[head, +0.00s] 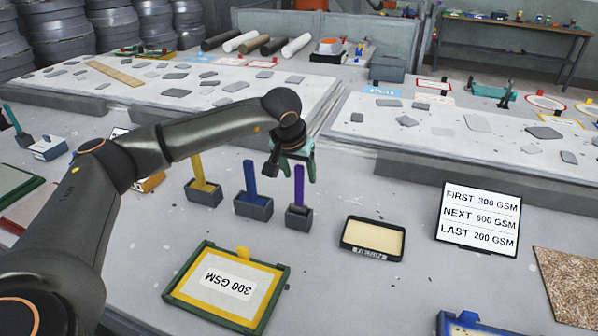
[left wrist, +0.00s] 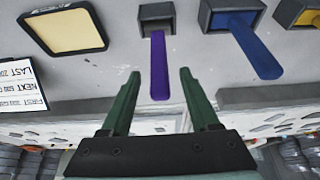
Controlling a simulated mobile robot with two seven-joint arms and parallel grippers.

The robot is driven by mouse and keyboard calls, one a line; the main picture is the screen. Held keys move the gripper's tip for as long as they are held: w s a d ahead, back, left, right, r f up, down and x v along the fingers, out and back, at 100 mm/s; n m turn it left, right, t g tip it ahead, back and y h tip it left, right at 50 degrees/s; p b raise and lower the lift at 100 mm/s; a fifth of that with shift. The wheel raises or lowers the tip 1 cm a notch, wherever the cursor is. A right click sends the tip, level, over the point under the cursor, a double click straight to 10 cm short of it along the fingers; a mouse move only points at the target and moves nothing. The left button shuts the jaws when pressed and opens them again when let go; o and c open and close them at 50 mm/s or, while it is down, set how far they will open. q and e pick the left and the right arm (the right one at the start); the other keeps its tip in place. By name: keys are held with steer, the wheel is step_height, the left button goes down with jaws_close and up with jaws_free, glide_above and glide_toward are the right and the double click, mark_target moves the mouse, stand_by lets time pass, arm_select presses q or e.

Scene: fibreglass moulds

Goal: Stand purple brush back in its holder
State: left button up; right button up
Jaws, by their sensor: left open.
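The purple brush (head: 299,187) stands upright with its lower end in its grey holder (head: 299,216). In the left wrist view the brush handle (left wrist: 159,66) runs up from the holder (left wrist: 154,14) to between my fingers. My left gripper (head: 293,168) is over the top of the handle, open, with a green finger on each side. In the left wrist view the fingers of this gripper (left wrist: 160,73) show a gap to the handle on both sides. The part of the brush inside the holder is hidden. My right gripper is not in view.
A blue brush (head: 250,180) and a yellow brush (head: 198,172) stand in grey holders to the left. A shallow cream tray (head: 374,239) lies to the right, before a sign (head: 479,219). A framed 300 GSM panel (head: 227,287) lies in front. Bare tabletop separates them.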

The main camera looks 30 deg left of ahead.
arm_select(q)
steer(key=v, duration=1.2)
steer(key=shift+s+r, duration=0.2)
steer(key=shift+d, duration=0.1)
steer(key=shift+s, duration=0.1)
